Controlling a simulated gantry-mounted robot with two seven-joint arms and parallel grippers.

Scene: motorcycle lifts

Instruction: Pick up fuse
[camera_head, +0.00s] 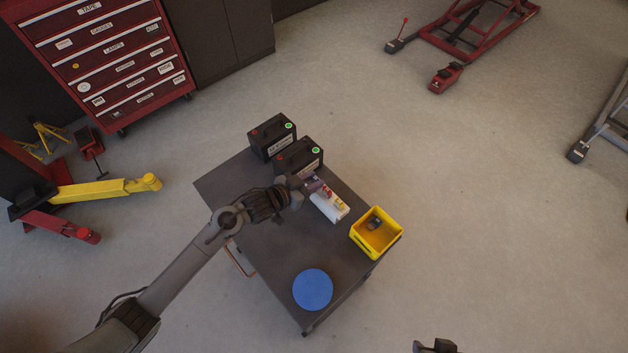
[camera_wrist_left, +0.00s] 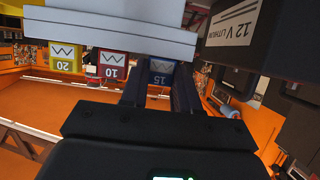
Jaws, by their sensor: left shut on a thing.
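A white fuse holder (camera_head: 330,210) stands on the dark cart. It shows across the top of the left wrist view (camera_wrist_left: 110,30). A blue fuse marked 15 (camera_wrist_left: 161,72) sits at the holder between the fingers of my left gripper (camera_wrist_left: 158,92), which is shut on it. A red fuse marked 10 (camera_wrist_left: 112,66) and a yellow fuse marked 20 (camera_wrist_left: 65,59) sit beside it in the holder. In the head view my left gripper (camera_head: 306,186) is at the holder's upper end. A dark tip at the bottom edge may be my right gripper (camera_head: 435,346), mostly cut off.
Two black batteries (camera_head: 298,157) stand behind the holder. A yellow bin (camera_head: 387,246) holding a small dark object (camera_head: 375,224) is at the cart's right edge. A round blue disc (camera_head: 312,290) lies near the front. The cart top (camera_head: 275,260) is clear between disc and holder.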

